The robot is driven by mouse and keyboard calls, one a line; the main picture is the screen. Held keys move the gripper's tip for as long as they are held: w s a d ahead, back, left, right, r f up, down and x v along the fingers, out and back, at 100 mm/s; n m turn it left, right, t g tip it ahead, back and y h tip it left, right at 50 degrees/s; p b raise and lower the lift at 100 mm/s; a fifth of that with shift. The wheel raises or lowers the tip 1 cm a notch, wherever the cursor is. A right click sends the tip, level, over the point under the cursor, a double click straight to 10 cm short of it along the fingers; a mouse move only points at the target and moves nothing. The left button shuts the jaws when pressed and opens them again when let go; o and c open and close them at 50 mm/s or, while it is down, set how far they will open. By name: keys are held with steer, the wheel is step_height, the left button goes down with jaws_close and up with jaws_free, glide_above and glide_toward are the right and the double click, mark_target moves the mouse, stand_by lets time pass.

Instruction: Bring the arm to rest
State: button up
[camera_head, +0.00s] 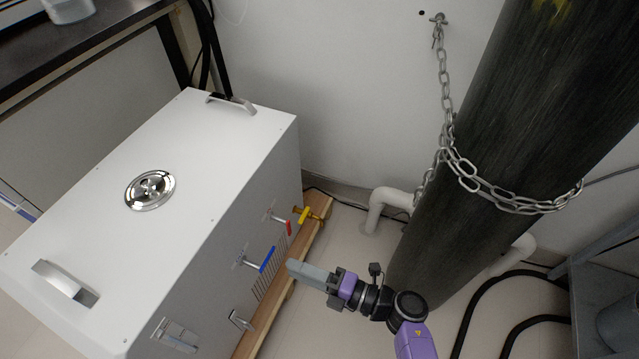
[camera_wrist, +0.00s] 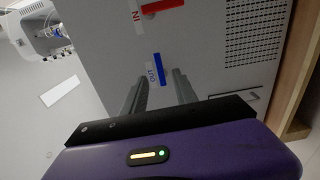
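My gripper (camera_head: 294,268) extends from my purple and black arm, in front of the white cabinet's (camera_head: 92,190) front face. It is close to the blue valve handle (camera_head: 266,259) but looks apart from it. In the wrist view my gripper (camera_wrist: 159,74) shows two grey fingers spread apart with nothing between them. The blue handle (camera_wrist: 158,69) lies beyond the fingertips, next to an "OUT" label. A red handle (camera_head: 289,228) and a yellow valve (camera_head: 314,216) sit farther back on the same cabinet side.
A tall dark cylinder (camera_head: 490,150) with a chain (camera_head: 510,195) around it stands right of my arm. A white pipe (camera_head: 376,208) is behind. A dark table (camera_head: 90,55) is at upper left and a grey frame (camera_head: 590,265) at right. Black hoses lie on the floor.

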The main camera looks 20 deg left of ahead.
steer(key=w+d+r+m+t, duration=0.3)
steer(key=w+r+m+t, duration=0.35)
steer(key=r, duration=0.25)
steer(key=s+d+r+m+t+h, duration=0.2)
steer(key=d+r+m+t+h, duration=0.3)
steer(key=d+m+t, duration=0.6)
steer(key=s+d+r+m+h, duration=0.1)
steer(key=s+d+m+h, duration=1)
steer(key=s+d+m, duration=0.35)
steer(key=s+d+r+m+g+h, duration=0.1)
steer(key=s+d+m+g, duration=0.15)
steer(key=s, duration=0.45)
steer(key=s+d+r+m+g+h, duration=0.15)
steer(key=s+d, duration=0.25)
steer(key=s, duration=0.4)
step_height(320, 180, up, 32)
steer(key=p, duration=3.2)
steer(key=shift+a+n, duration=0.3)
